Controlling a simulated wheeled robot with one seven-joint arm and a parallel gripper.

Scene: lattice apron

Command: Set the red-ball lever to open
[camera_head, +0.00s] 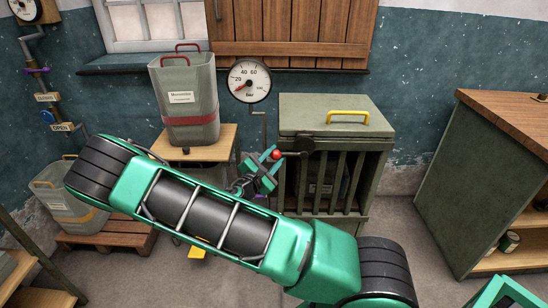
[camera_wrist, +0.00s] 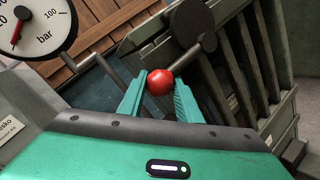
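The red ball (camera_head: 276,154) is the end knob of a dark lever at the front of the grey-green slatted cabinet (camera_head: 330,117). In the head view the lever runs left from its dark round hub (camera_head: 304,146), nearly level. In the wrist view the red ball (camera_wrist: 160,83) sits between the fingertips of my gripper (camera_wrist: 161,92), with a finger against each side. My gripper (camera_head: 264,167) also shows in the head view, just below left of the ball. No open or closed mark for this lever is readable.
A gauge (camera_head: 249,81) on a pipe stands left of the cabinet. A grey bin (camera_head: 185,100) rests on a small wooden table (camera_head: 215,143). CLOSED (camera_head: 47,97) and OPEN (camera_head: 61,127) plates flank a blue knob at far left. A wood-topped cabinet (camera_head: 480,170) stands right.

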